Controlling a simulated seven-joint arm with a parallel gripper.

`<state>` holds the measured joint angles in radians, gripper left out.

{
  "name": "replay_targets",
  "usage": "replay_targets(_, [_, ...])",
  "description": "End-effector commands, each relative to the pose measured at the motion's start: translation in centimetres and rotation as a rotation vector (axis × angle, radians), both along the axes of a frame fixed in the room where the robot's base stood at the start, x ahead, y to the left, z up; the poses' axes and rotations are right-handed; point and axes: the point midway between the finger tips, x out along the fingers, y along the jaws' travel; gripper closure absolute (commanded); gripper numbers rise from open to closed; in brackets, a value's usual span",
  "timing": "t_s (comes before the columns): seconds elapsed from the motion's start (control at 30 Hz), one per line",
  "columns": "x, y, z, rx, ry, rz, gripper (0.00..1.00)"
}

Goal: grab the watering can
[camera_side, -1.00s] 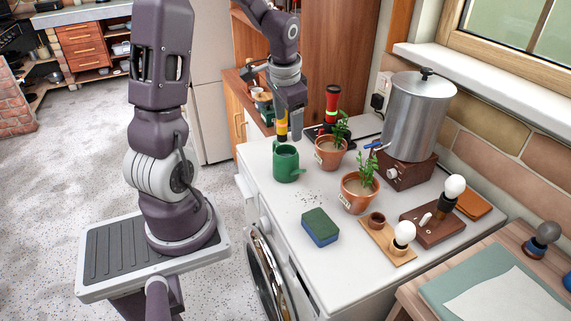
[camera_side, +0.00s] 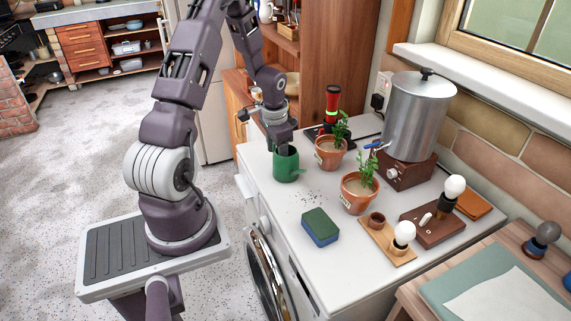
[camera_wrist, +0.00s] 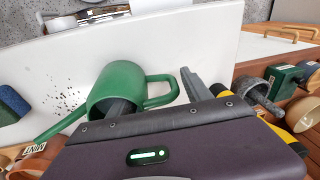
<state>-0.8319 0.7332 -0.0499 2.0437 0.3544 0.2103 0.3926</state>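The green watering can (camera_side: 287,168) stands upright on the white counter, near its left edge. In the wrist view the can (camera_wrist: 120,75) shows its loop handle to the right and its spout to the lower left. My gripper (camera_side: 282,147) is right above the can's top and points down. In the wrist view my gripper (camera_wrist: 155,92) is open. One dark finger reaches into the can's mouth, and the other is outside, beyond the handle. The can's wall and handle lie between the fingers. I cannot tell if either finger touches the can.
Two potted plants (camera_side: 330,152) (camera_side: 359,192) stand right of the can. A green and blue sponge (camera_side: 320,227) lies in front. A steel pot (camera_side: 418,115) on a wooden base and bulb stands (camera_side: 402,236) are farther right. Bare counter (camera_side: 275,205) lies in front of the can.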

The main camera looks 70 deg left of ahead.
Motion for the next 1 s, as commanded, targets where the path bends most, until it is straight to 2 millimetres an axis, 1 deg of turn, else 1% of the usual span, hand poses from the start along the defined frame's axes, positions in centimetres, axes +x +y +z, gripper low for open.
replay_targets(0.03, [0.0,0.0,0.0,0.000,0.000,0.000,0.55])
replay_targets(0.17, [0.0,0.0,0.0,0.000,0.000,0.000,0.80])
replay_targets(0.2, [0.0,0.0,0.0,0.000,0.000,0.000,0.88])
replay_targets(0.27, [0.0,0.0,0.0,0.000,0.000,0.000,1.00])
replay_targets(0.6, [0.0,0.0,0.1,0.000,-0.001,0.001,1.00])
replay_targets(0.73, [0.1,0.0,0.4,0.000,-0.002,0.002,1.00])
replay_targets(0.87, [0.1,0.1,1.4,0.002,-0.003,0.002,1.00])
replay_targets(1.0, [0.0,0.0,3.0,0.002,-0.002,0.001,1.00])
